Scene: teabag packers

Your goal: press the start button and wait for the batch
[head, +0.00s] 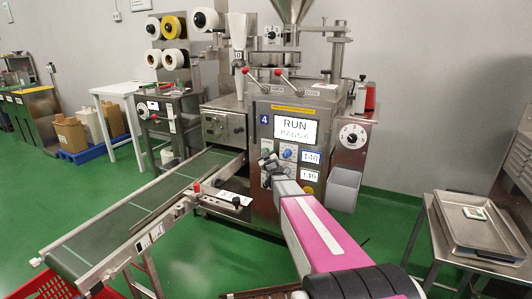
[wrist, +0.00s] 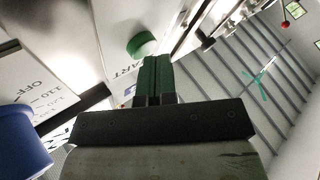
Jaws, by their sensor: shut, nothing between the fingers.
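The teabag packing machine (head: 255,190) stands in the middle of the head view. Its screen (head: 295,129) reads RUN, with a bag count line below that is hard to read. In the wrist view the round green start button (wrist: 141,44) sits on the panel beside part of the word START. My gripper (head: 268,163) is at the machine's front panel, left of the blue knob (head: 288,154). Its green fingertips (wrist: 155,62) are shut together and empty, right at the edge of the button. I cannot tell whether they touch it.
A conveyor belt (head: 130,210) runs from the machine to the lower left, bare of bags, above a red crate (head: 40,285). A grey bin (head: 344,187) hangs at the machine's right. A metal tray (head: 460,238) lies on a side table at right. Green floor is open at left.

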